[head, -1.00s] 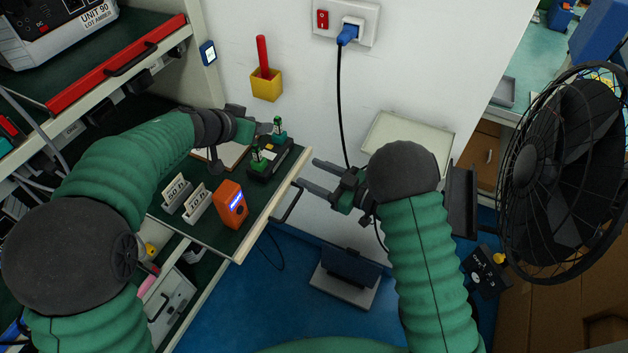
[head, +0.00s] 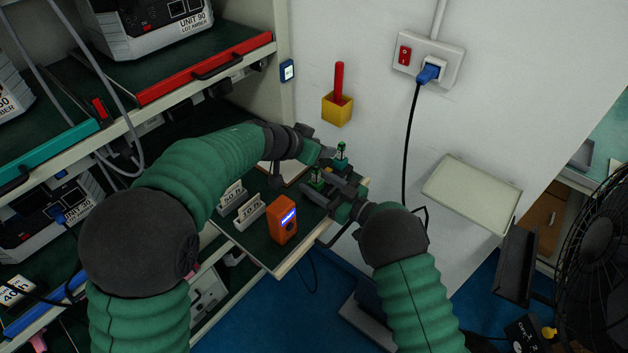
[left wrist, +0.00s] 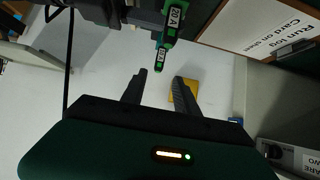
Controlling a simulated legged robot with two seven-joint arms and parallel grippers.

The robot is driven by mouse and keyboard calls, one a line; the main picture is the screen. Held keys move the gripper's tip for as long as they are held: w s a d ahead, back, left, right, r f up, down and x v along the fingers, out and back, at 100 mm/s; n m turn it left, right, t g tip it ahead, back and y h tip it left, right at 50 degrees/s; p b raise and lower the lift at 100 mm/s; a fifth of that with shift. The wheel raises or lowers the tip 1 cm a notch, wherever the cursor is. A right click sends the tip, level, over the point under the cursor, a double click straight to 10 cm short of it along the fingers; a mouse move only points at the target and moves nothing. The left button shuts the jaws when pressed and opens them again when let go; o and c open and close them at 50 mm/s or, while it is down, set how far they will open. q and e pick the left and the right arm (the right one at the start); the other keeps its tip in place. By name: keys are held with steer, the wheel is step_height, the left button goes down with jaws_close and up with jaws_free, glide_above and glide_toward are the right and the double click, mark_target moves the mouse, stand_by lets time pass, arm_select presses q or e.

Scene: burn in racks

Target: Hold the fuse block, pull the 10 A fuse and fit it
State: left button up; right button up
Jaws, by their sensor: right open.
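The fuse block sits on the green shelf, mostly hidden by my grippers in the head view. Two green-topped fuses stand on it, a far one (head: 341,152) and a near one (head: 316,178). In the left wrist view the labels read 20 A (left wrist: 174,17) and 10 A (left wrist: 159,58). My left gripper (head: 328,153) is beside the far fuse; in the left wrist view its fingers (left wrist: 160,82) are apart and empty, just short of the 10 A fuse. My right gripper (head: 324,188) is open at the block's near right side; whether it touches is unclear.
A clipboard (left wrist: 265,22) lies by the block. A yellow holder (head: 337,109) and a pale tray (head: 471,195) are at the wall. A fan (head: 598,245) stands right.

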steer(key=shift+w+a, duration=0.4)
steer(key=shift+a, duration=0.15)
steer(key=shift+c, duration=0.4)
jaws_close()
stand_by(0.6)
